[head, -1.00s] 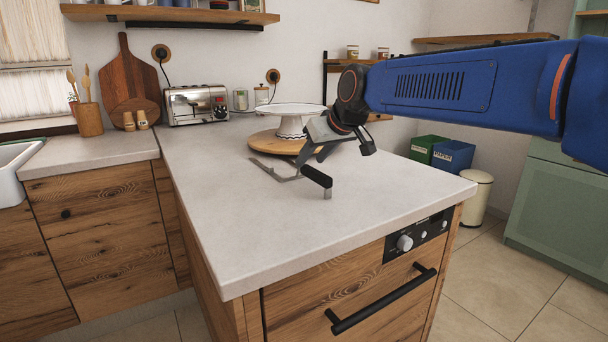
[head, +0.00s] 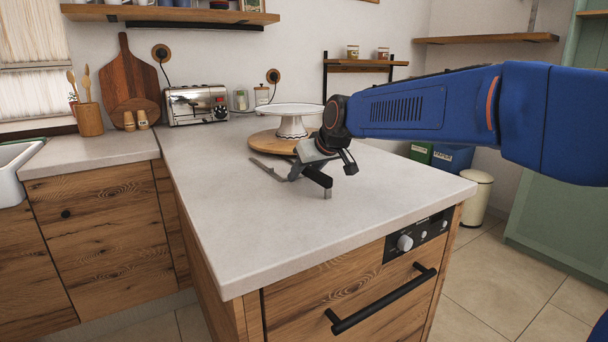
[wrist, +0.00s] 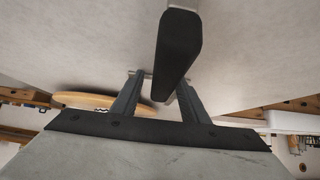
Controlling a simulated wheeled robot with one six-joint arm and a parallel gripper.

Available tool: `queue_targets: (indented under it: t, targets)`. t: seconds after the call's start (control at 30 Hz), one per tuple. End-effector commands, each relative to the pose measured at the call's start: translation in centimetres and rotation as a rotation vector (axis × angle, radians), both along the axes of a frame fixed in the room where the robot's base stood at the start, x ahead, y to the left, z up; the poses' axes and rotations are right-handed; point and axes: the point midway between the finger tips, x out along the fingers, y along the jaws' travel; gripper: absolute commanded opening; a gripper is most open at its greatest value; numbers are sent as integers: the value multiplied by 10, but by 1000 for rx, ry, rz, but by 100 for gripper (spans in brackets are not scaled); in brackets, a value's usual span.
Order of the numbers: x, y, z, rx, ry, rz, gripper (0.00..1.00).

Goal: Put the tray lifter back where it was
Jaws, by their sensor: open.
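The tray lifter lies on the pale countertop (head: 255,215). Its black handle (head: 318,177) points toward the front, with a short metal end, and its flat metal part (head: 268,170) reaches back left. My gripper (head: 322,168) is open, low over the counter at the handle, and hides the middle of the lifter. In the wrist view the black handle (wrist: 178,50) runs between the two spread fingers of my gripper (wrist: 160,80). I cannot tell whether either finger touches it.
A white cake stand (head: 291,109) and a round wooden board (head: 268,142) are just behind my gripper. A toaster (head: 196,104) stands at the back wall. The counter's front and left are clear. A shelf (head: 365,64) hangs on the back wall.

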Motion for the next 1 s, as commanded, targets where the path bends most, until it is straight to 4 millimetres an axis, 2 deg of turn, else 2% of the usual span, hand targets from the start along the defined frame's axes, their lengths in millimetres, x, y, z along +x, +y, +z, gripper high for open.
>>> queue_targets:
  t: [0.03, 0.2, 1.0]
  targets:
    - [0, 0, 0, 0, 0, 0, 38]
    - [0, 0, 0, 0, 0, 0, 0]
    - [5, 0, 7, 1, -1, -4, 0]
